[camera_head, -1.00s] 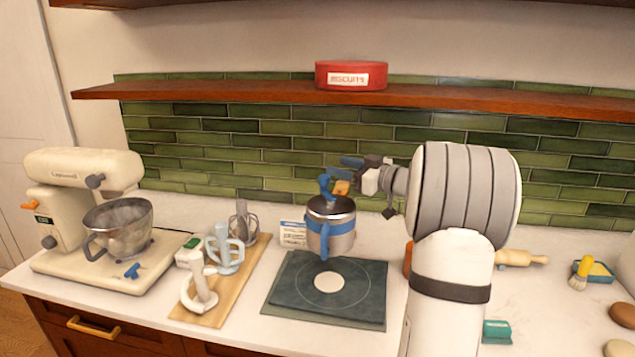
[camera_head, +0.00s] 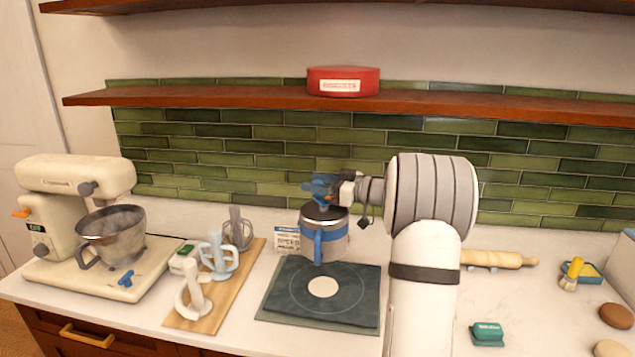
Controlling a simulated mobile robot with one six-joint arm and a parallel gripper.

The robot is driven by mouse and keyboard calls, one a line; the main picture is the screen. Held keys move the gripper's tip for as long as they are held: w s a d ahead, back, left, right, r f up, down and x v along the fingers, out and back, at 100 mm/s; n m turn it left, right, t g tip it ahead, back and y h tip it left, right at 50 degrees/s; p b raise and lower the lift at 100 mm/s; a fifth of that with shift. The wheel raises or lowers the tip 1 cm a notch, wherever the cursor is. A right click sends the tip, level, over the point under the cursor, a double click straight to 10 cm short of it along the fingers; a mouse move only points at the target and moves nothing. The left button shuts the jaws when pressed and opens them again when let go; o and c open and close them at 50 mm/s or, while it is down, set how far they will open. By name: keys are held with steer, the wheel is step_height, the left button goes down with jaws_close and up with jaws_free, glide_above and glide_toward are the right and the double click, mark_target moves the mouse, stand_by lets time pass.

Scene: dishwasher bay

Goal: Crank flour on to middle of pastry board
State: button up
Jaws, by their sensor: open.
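The flour sifter (camera_head: 333,239) is a silver metal cup with blue bands, a blue handle on its front and a blue crank (camera_head: 320,187) at its top. It looks upright above the back part of the dark pastry board (camera_head: 356,310); I cannot tell whether it hangs or is supported. The board has a thin ring drawn on it and a pale round patch (camera_head: 322,287) at its middle. My gripper (camera_head: 325,190) is at the crank on top of the sifter, jaws open. The fingertips overlap the crank in the picture, so contact is unclear.
A cream stand mixer (camera_head: 75,176) with a metal bowl (camera_head: 112,236) stands at left. Mixer attachments (camera_head: 217,255) are on a wooden board (camera_head: 242,285). A small card (camera_head: 287,241) stands behind the pastry board. A rolling pin (camera_head: 497,259) and a green block (camera_head: 487,333) lie at right.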

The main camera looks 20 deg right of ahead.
steer(key=c, duration=1)
steer(key=shift+o, duration=0.2)
steer(key=m+t+h, duration=0.1)
steer(key=m+h, duration=0.1)
steer(key=d+m+t+h+b, duration=0.1)
steer(key=m+t+h, duration=0.1)
steer(key=h, duration=0.1)
steer(key=shift+s+d+t+h, duration=0.15)
steer(key=shift+s+t+h, duration=0.05)
steer(key=shift+t+h, duration=0.1)
steer(key=shift+d+m+t+h+b, duration=0.3)
steer(key=shift+m+h+b, duration=0.15)
steer(key=shift+m+h, duration=0.35)
steer(key=o, duration=1)
steer(key=shift+c, duration=0.2)
steer(key=shift+s, duration=0.1)
steer(key=b+v, duration=0.1)
steer(key=v, duration=0.6)
steer(key=shift+s+d, duration=0.1)
steer(key=shift+s, duration=0.3)
